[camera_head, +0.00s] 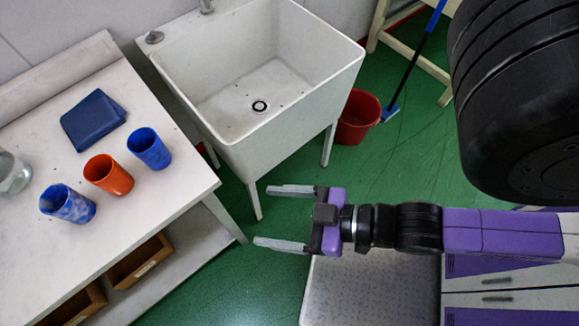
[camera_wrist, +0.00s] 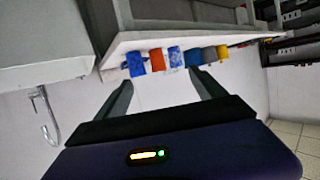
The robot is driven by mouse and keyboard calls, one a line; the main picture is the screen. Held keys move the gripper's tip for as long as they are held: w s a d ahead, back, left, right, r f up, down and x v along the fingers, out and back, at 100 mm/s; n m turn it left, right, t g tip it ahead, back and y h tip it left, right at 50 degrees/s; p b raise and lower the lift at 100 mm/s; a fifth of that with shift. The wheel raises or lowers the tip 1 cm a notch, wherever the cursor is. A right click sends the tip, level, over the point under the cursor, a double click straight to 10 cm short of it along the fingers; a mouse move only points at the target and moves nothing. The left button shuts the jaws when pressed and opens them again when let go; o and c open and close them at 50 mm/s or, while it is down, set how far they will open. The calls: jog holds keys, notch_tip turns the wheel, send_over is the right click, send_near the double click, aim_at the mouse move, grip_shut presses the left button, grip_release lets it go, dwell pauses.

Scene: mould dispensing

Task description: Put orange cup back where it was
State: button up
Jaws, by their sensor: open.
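The orange cup (camera_head: 108,174) stands upright on the white table (camera_head: 150,215) at the left of the head view, in a slanting row between two blue cups. One blue cup (camera_head: 150,149) is on its upper right and a mottled blue cup (camera_head: 67,204) is on its lower left. My gripper (camera_head: 281,217) is open and empty, well to the right of the table and pointing left towards it. In the wrist view the orange cup (camera_wrist: 157,60) shows far off between and beyond the fingers (camera_wrist: 160,92), with the blue cup (camera_wrist: 135,64) beside it.
A folded blue cloth (camera_head: 93,120) and a glass jar (camera_head: 13,174) lie on the table. A white sink (camera_head: 270,130) stands behind, with a red bucket (camera_head: 357,117) beside it. Wooden drawers (camera_head: 140,262) sit under the table. Green floor separates my gripper from the table.

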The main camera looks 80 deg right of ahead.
jog(key=shift+t+h, duration=0.3)
jog(key=s+r, duration=0.1)
jog(key=r, duration=0.1)
jog(key=s+d+r, duration=0.1)
jog(key=s+r, duration=0.1)
jog(key=shift+d, duration=0.2)
jog(key=shift+f, duration=0.1)
dwell(0.7)
